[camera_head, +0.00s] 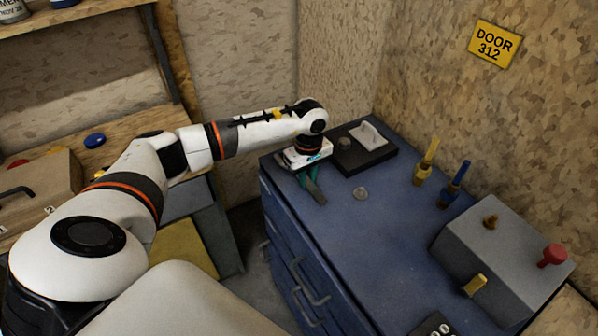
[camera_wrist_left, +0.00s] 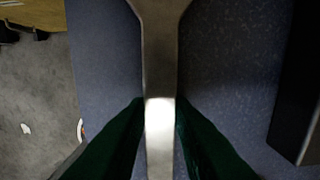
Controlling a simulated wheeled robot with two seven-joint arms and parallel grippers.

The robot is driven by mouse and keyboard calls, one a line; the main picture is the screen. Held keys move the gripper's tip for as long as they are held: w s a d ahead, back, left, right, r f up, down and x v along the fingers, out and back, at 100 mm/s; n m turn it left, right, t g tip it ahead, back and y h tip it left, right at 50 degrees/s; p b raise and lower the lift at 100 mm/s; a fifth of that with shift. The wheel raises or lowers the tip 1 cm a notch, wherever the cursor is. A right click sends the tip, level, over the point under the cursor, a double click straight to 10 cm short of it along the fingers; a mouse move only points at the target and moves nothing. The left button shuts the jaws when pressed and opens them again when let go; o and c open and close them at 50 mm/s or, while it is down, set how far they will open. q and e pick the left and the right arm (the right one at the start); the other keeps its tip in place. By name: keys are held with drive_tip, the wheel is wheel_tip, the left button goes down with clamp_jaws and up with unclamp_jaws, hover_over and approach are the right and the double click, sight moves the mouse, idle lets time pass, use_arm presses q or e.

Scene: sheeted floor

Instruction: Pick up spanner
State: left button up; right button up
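The spanner (camera_wrist_left: 158,60) is a grey metal bar in the left wrist view, running from its wider head at the top edge down through the middle. My left gripper (camera_wrist_left: 160,103) has a dark green finger on each side of the bar, both against its edges, so it looks shut on the spanner. In the head view my left gripper (camera_head: 312,187) points down at the far left corner of the blue cabinet top (camera_head: 345,225). The spanner is mostly hidden there by my wrist and fingers. I cannot tell if it is lifted off the surface. My right gripper is not in view.
A black tray with a light grey handled piece (camera_head: 371,135) stands just behind my gripper. Yellow (camera_head: 427,163) and blue (camera_head: 456,185) tools stand farther right, near a grey box with knobs (camera_head: 500,255).

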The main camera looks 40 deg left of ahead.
use_arm(q)
clamp_jaws()
drive_tip(key=shift+r, duration=0.1)
